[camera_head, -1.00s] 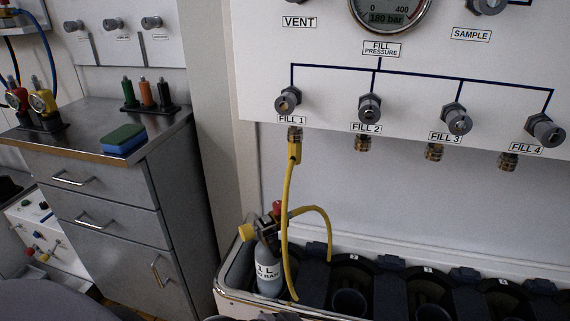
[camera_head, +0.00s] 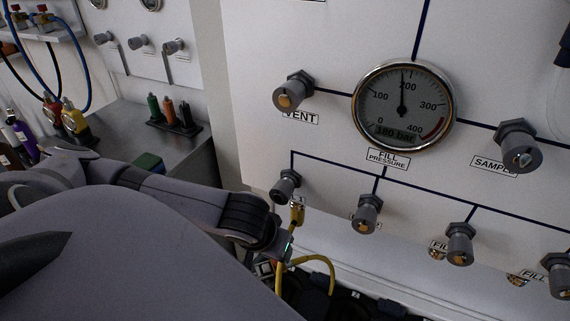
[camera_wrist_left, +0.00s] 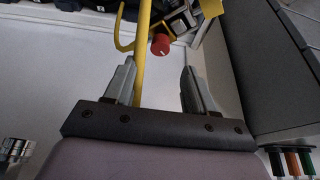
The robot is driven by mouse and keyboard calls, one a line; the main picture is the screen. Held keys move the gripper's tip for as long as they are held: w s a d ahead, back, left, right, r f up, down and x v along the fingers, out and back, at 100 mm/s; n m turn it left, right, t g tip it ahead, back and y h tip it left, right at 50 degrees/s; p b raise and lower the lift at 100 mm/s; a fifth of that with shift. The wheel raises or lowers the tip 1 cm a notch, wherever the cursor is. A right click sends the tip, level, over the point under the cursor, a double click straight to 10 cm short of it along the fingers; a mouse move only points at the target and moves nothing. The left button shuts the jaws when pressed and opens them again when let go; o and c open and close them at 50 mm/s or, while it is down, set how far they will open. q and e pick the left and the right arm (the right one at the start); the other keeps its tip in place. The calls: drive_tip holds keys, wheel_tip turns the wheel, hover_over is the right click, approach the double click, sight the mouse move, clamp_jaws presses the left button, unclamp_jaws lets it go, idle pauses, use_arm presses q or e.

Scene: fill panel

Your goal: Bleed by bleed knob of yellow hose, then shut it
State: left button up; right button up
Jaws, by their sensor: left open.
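The yellow hose (camera_head: 297,215) hangs from the fitting under the first fill knob, and its lower loop (camera_head: 325,264) shows past my left arm. In the left wrist view the hose (camera_wrist_left: 139,60) runs beside the left finger; I cannot tell if they touch. A red knob (camera_wrist_left: 160,44) lies beyond the fingertips, between them and apart from them. A yellow knob (camera_wrist_left: 212,8) is further right at the top edge. My left gripper (camera_wrist_left: 155,70) is open, with nothing visibly gripped. In the head view my arm hides its fingers and the red knob. My right gripper is out of view.
The round gauge (camera_head: 404,106) reads about 180 bar. The vent knob (camera_head: 291,92), sample knob (camera_head: 519,145) and several fill knobs stick out from the white panel (camera_head: 260,140).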

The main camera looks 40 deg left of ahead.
use_arm(q)
drive_tip(key=shift+x, duration=3.15)
drive_tip(key=shift+s+d, duration=0.1)
clamp_jaws()
